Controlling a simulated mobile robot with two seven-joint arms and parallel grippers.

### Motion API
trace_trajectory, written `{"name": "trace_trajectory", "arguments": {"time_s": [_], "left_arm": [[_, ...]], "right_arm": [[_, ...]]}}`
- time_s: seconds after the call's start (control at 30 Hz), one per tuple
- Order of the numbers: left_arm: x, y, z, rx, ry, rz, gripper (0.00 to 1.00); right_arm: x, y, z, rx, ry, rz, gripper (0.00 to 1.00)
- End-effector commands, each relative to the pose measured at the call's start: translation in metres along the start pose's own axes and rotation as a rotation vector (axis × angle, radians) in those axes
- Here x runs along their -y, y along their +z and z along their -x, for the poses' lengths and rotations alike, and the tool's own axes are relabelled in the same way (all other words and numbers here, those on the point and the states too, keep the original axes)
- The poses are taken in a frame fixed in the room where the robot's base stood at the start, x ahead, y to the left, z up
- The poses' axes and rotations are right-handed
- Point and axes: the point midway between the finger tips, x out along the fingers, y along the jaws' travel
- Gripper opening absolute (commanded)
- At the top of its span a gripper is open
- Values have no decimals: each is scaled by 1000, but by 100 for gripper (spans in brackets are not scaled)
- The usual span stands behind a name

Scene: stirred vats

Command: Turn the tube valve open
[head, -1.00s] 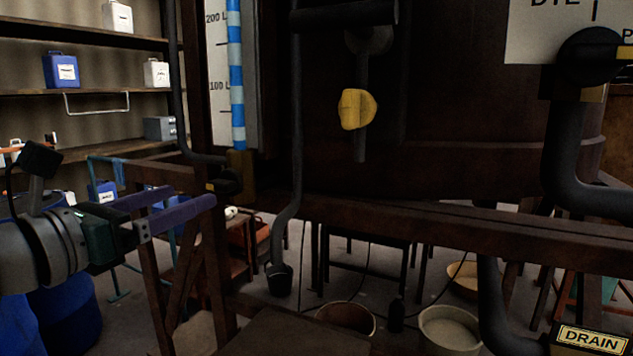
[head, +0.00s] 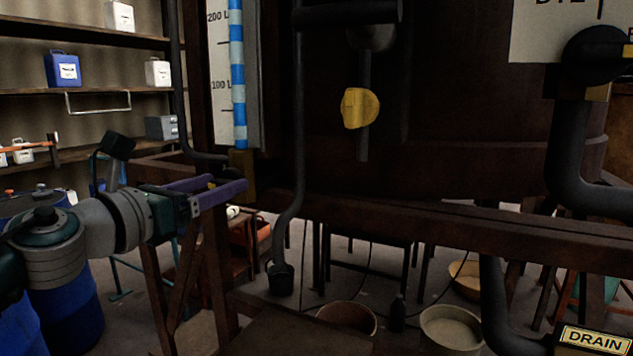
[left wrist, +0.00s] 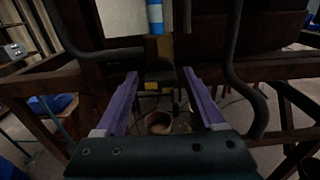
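The blue-and-white striped tube (head: 237,80) stands upright beside a white litre scale and ends in a brass-coloured block (head: 242,163). In the left wrist view the tube valve's dark handle with a yellow mark (left wrist: 151,86) shows beyond and between my fingers. In the head view my fingers mostly hide this handle. My left gripper (head: 230,183) is open, with two purple fingers reaching right toward the block's lower part. It also shows in the left wrist view (left wrist: 160,74), with nothing held. I cannot tell whether a finger touches the valve. My right gripper is out of view.
A dark wooden beam (head: 420,217) runs below the vat. A dark pipe (head: 299,120) hangs right of the tube. Blue drums (head: 68,312) stand at left.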

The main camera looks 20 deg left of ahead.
Motion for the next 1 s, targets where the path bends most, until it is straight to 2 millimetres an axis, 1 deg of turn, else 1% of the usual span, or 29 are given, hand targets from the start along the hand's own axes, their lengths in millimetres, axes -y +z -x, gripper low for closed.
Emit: {"name": "trace_trajectory", "arguments": {"time_s": [0.03, 0.07, 0.6, 0.83, 1.0], "left_arm": [[0, 0, 0, 0, 0, 0, 64], [0, 0, 0, 0, 0, 0, 60], [0, 0, 0, 0, 0, 0, 0], [0, 0, 0, 0, 0, 17, 0], [0, 0, 0, 0, 0, 77, 0]], "right_arm": [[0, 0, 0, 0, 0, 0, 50], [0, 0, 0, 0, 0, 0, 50], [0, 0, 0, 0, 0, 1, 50], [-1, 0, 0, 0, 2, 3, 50], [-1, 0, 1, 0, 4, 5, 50]]}}
